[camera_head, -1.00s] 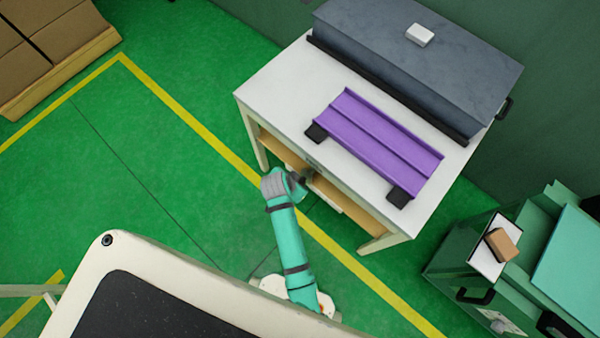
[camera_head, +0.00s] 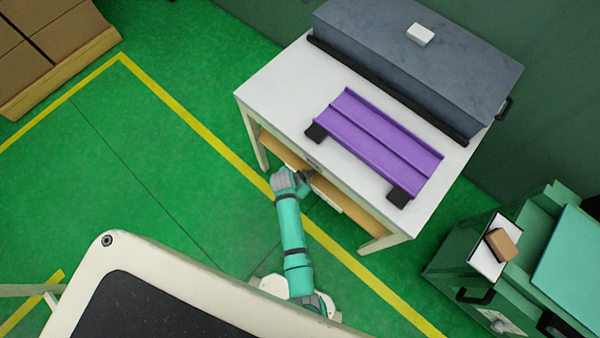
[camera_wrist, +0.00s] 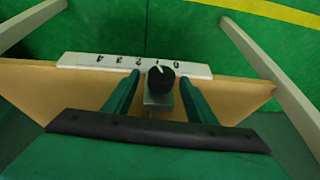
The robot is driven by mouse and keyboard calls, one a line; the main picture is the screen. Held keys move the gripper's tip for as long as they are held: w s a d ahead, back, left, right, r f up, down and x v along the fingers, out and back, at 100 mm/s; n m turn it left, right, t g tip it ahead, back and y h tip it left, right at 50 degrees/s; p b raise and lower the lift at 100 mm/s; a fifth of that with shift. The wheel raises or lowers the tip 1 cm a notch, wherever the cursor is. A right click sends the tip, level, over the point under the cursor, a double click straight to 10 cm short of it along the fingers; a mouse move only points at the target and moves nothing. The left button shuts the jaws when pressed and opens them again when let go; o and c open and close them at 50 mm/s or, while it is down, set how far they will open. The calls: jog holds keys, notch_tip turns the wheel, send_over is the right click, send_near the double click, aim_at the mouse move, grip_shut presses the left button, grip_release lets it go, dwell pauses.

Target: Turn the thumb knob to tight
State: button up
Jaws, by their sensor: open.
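The thumb knob (camera_wrist: 161,77) is a round black knob with a white pointer mark, seen in the wrist view. It sits at the middle of a white scale plate (camera_wrist: 85,60) with upside-down digits, on a tan board. A grey block shows just below the knob. My gripper (camera_wrist: 159,88) is open, with one teal finger on each side of the knob and visible gaps between. In the head view my gripper (camera_head: 308,176) is at the front of the white table, below its top edge. The knob cannot be made out clearly there.
The white table (camera_head: 270,90) carries a purple channel piece (camera_head: 380,140) on black feet and a grey box (camera_head: 420,65) behind it. A green cabinet (camera_head: 455,260) stands at the right.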

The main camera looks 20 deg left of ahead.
jog(key=shift+a, duration=0.1)
jog(key=c, duration=1)
jog(key=shift+c, duration=0.2)
jog(key=shift+d+f+y, duration=0.1)
jog(key=shift+d+y, duration=0.25)
jog(key=shift+y, duration=0.25)
jog(key=shift+s+d+m+t+y, duration=0.15)
jog(key=shift+m+t+y, duration=0.5)
jog(key=shift+y, duration=0.75)
jog(key=o, duration=1)
